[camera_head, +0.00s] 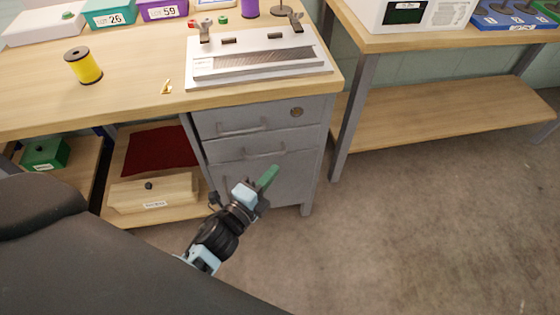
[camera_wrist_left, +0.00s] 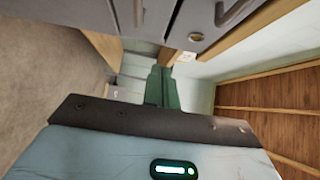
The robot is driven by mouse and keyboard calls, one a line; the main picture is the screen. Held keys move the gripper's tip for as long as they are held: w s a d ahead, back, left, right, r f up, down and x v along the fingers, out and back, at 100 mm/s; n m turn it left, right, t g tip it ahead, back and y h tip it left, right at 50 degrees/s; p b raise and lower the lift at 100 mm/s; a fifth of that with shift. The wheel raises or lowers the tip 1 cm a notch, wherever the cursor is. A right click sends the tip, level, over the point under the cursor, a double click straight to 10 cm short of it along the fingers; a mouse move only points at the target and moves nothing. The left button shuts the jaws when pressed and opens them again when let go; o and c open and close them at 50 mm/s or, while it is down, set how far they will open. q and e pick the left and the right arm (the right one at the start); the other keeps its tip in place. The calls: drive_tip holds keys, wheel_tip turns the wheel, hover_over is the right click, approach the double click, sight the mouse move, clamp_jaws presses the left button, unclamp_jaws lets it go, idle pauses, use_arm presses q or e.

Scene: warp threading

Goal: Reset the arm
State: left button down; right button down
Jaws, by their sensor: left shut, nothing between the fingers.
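My left gripper (camera_head: 267,178) hangs low in front of the grey drawer cabinet (camera_head: 270,125), below the tabletop. Its green fingers are together with nothing between them. In the left wrist view the shut green fingers (camera_wrist_left: 162,88) point toward the wall, with the grey drawer fronts (camera_wrist_left: 200,20) above them. My right gripper is in neither view.
The wooden table (camera_head: 130,75) holds a flat grey-white loom device (camera_head: 258,60), a yellow spool (camera_head: 83,66) and a small gold item (camera_head: 166,87). A second bench (camera_head: 450,105) with a lower shelf stands at right. The floor (camera_head: 430,220) at right is clear.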

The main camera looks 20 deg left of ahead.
use_arm(q)
drive_tip(key=shift+s+a, duration=0.15)
drive_tip(key=shift+s, duration=0.55)
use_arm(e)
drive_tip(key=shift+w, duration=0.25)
